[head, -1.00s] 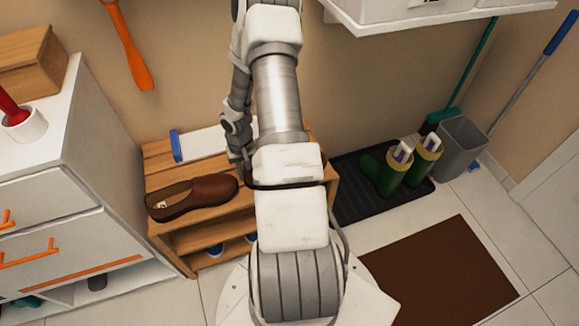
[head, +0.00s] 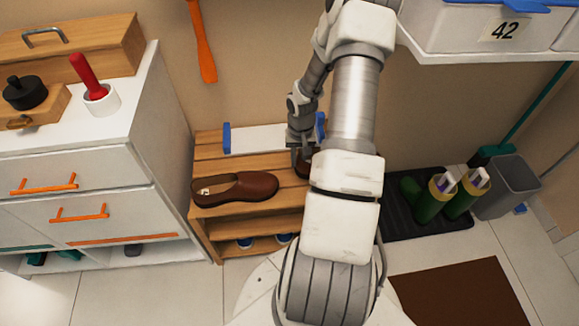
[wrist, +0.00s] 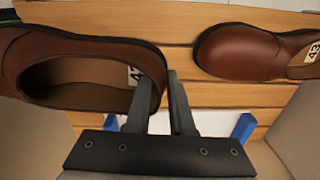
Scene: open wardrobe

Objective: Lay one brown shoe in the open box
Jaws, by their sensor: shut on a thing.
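Two brown shoes lie on the slatted wooden bench. One brown shoe (head: 235,187) lies free at the left in the head view and shows at the right in the wrist view (wrist: 240,52). The other brown shoe (wrist: 90,48) is mostly hidden behind my arm in the head view. My gripper (wrist: 160,82) is shut on this second shoe's side wall near the heel, one finger inside the opening and one outside. A white item with blue ends (head: 262,138) sits at the bench's back; I cannot tell whether it is the open box.
A white cabinet (head: 75,170) with orange handles stands left of the bench. A white box marked 42 (head: 480,32) is on the upper right shelf. Green boots (head: 430,203) stand on a dark mat at the right, beside a grey bin (head: 508,186).

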